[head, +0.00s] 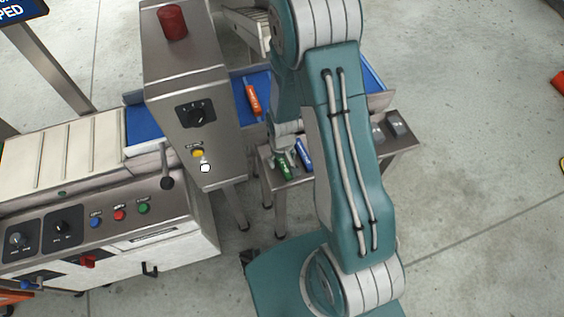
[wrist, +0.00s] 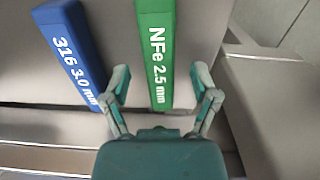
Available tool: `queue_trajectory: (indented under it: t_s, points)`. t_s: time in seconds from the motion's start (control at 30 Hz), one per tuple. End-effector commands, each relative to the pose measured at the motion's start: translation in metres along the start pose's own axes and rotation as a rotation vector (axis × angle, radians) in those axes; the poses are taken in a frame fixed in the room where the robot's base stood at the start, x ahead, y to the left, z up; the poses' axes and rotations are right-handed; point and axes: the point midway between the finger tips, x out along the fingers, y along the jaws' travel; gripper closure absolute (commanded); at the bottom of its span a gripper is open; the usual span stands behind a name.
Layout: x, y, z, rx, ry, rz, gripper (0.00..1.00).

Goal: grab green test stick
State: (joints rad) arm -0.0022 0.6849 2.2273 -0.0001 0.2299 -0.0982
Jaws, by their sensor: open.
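The green test stick (wrist: 154,50), marked "NFe 2.5 mm", lies on a small metal shelf. In the wrist view its near end sits between the fingers of my gripper (wrist: 163,88), with a gap on either side. My gripper is open and holds nothing. In the head view the green stick (head: 285,165) shows just below my gripper, whose fingertips are partly hidden by my arm.
A blue stick (wrist: 70,50), marked "316 3.0 mm", lies left of the green one, close to my left finger. An orange stick (head: 253,100) lies on the blue belt (head: 240,84). A control box (head: 190,90) stands to the left.

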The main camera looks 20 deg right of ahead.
Motion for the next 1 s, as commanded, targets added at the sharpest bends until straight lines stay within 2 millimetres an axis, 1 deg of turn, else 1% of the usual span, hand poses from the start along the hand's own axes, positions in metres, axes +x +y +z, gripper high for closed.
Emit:
queue_trajectory:
  t_s: [0.03,0.1,0.33,0.37,0.4,0.47,0.5,0.53,1.0]
  points:
    - [0.0059,0.0000,0.0006,0.000,-0.002,0.000,0.23]
    - [0.0097,0.0000,0.0002,0.000,0.000,0.000,0.23]
    - [0.0111,0.0001,0.0000,0.000,0.001,0.000,0.23]
    - [0.0111,0.0001,0.0000,0.000,0.001,0.000,0.27]
    - [0.0110,0.0001,0.0000,0.000,0.001,0.000,0.45]
    - [0.0110,0.0001,0.0000,0.000,0.001,0.000,0.72]
    - [0.0110,0.0001,-0.0001,0.000,0.001,0.000,0.90]
    - [0.0109,0.0001,-0.0001,0.000,0.001,0.000,1.00]
    - [0.0088,0.0002,-0.0008,0.000,0.002,0.000,1.00]
